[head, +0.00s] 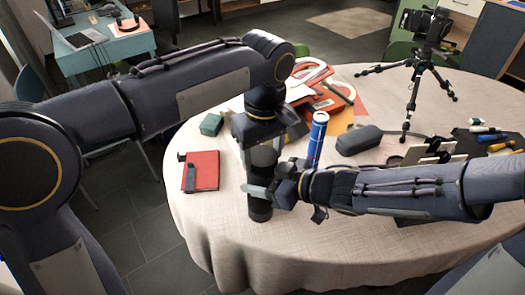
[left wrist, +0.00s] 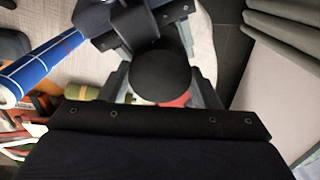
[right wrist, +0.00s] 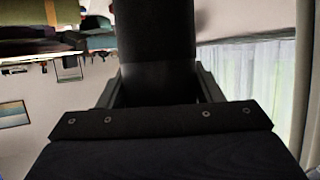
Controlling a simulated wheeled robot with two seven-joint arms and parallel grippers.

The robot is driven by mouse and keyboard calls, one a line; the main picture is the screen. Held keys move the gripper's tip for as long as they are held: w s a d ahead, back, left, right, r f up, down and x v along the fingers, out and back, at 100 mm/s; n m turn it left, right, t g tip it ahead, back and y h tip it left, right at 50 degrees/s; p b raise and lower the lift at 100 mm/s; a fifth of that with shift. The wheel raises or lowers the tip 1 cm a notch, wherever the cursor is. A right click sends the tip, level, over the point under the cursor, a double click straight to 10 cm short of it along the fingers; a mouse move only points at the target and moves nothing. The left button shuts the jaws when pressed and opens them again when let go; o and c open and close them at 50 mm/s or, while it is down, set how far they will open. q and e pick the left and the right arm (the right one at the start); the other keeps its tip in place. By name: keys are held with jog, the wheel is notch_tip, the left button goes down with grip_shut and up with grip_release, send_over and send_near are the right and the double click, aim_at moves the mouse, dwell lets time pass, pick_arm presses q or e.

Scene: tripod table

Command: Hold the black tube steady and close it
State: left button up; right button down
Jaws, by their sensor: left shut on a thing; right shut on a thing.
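The black tube (head: 260,211) stands upright near the front left edge of the round table. My right gripper (head: 262,192) comes in from the right and is shut around its side. The tube (right wrist: 157,40) fills the gap between the fingers in the right wrist view. My left gripper (head: 262,156) points down from above and is shut on the tube's round black top (left wrist: 163,76), which shows end-on between its fingers in the left wrist view. The grippers hide much of the upper tube, so I cannot tell whether the top is a separate cap or how it sits.
A blue tube (head: 317,138) stands close behind my right gripper. A red book (head: 201,171) lies to the left, a green box (head: 211,125) behind it. A dark case (head: 358,140) and a camera tripod (head: 418,75) stand further back right. The front tablecloth (head: 330,245) is clear.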

pick_arm(q)
jog(key=shift+m, duration=1.1)
jog(key=o, duration=1.1)
jog(key=shift+r, duration=2.25)
